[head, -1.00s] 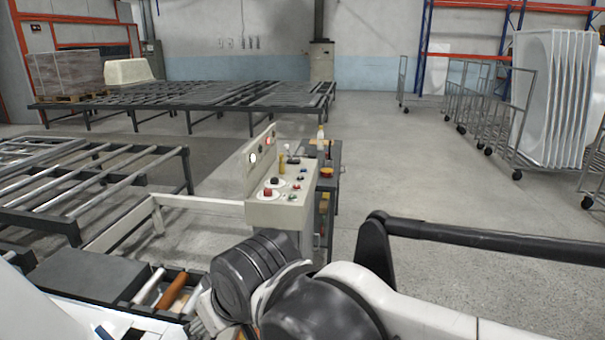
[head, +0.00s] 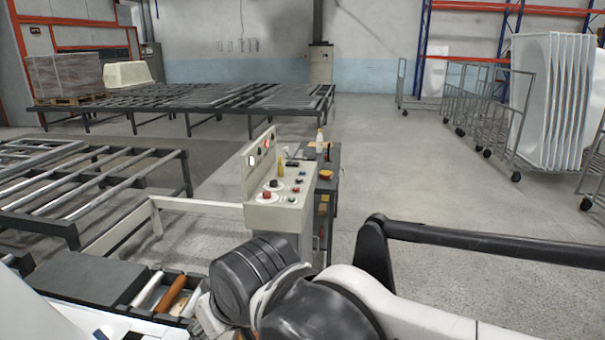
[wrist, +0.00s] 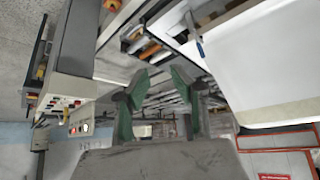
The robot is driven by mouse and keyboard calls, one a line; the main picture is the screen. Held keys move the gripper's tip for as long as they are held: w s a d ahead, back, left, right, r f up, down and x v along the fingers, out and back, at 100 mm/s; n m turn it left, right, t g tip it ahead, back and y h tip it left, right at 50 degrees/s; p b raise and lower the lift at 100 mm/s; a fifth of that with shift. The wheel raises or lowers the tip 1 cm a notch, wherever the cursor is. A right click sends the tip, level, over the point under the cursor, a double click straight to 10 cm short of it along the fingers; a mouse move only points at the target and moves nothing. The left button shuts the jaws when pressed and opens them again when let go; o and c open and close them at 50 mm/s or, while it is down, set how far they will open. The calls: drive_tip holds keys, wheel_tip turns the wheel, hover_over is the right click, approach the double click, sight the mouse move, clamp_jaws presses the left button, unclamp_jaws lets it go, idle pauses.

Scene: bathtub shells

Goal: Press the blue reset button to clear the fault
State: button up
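The beige control console (head: 268,216) stands mid-floor in the head view, with an upright back panel (head: 249,168) carrying a glowing white lamp and a red lamp. Its top holds several small buttons, including a large red one (head: 267,196). A small bluish button (head: 298,182) seems to sit near the right side, but its colour is hard to make out. In the wrist view the console (wrist: 62,90) is at the left, turned over, with lit lamps below it. My gripper (wrist: 160,92) shows two greenish fingers apart, empty, and away from the console.
A dark cart (head: 330,185) with a bottle and a yellow-red item stands just right of the console. Roller frames (head: 90,195) lie to the left. A roller bed with an orange roller (head: 171,293) is close in front. Wire trolleys and white tub shells (head: 557,100) stand at right.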

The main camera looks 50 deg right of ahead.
clamp_jaws()
idle(1.1)
